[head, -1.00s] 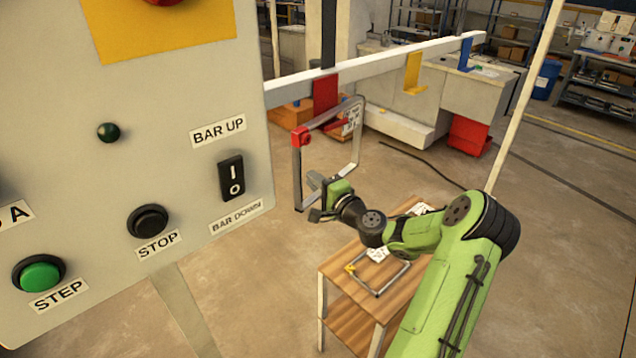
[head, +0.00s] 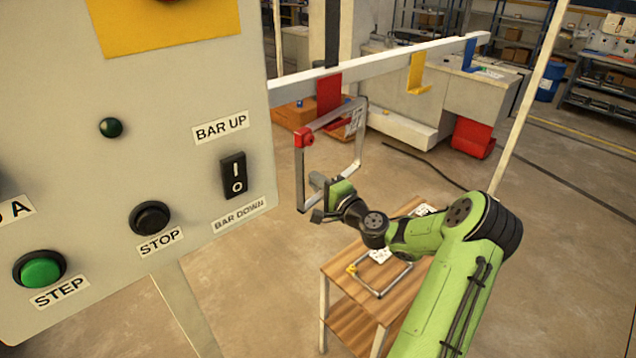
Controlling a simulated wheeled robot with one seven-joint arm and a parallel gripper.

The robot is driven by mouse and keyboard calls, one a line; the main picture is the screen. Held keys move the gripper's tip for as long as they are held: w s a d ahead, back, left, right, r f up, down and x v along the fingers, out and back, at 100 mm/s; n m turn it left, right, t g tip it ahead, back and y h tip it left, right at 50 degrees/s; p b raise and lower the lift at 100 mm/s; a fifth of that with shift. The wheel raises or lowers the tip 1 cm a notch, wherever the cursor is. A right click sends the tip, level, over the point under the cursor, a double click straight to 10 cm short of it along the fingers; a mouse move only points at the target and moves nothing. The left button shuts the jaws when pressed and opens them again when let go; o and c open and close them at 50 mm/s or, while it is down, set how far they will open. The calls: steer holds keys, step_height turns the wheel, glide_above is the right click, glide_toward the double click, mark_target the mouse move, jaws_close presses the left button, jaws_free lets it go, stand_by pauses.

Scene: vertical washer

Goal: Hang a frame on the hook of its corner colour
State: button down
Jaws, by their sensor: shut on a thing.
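A grey frame with a red corner (head: 304,137) stands upright below the bar. My gripper (head: 318,200) is shut on its lower part. The frame's top edge overlaps the red hook (head: 328,92) in the head view; I cannot tell whether they touch. A yellow hook (head: 416,76) and a blue hook (head: 470,56) hang farther right on the white bar (head: 385,62); both look empty. Another frame with a yellow corner (head: 377,293) lies flat on the wooden table (head: 345,270).
A grey control panel (head: 80,180) with a BAR UP / BAR DOWN switch (head: 233,176), a STOP button (head: 149,217) and a green STEP button (head: 40,269) fills the left. A pale post (head: 523,115) stands at the right. Open floor lies behind the table.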

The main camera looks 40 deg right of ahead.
steer(key=shift+f+b, duration=0.4)
steer(key=shift+f, duration=0.1)
steer(key=shift+f, duration=0.1)
steer(key=shift+s+a+f, duration=0.1)
steer(key=shift+s+f, duration=0.1)
steer(key=shift+f, duration=0.15)
steer(key=c, duration=1.4)
jaws_free()
steer(key=o, duration=0.3)
steer(key=shift+w, duration=0.25)
steer(key=shift+s+r, duration=0.1)
steer(key=s+b, duration=0.1)
steer(key=s, duration=0.2)
steer(key=s+b, duration=0.1)
steer(key=s, duration=0.2)
steer(key=s+b, duration=0.1)
steer(key=s, duration=0.3)
steer(key=shift+d+r+b, duration=0.1)
steer(key=shift+d+b, duration=0.15)
steer(key=shift+b, duration=0.05)
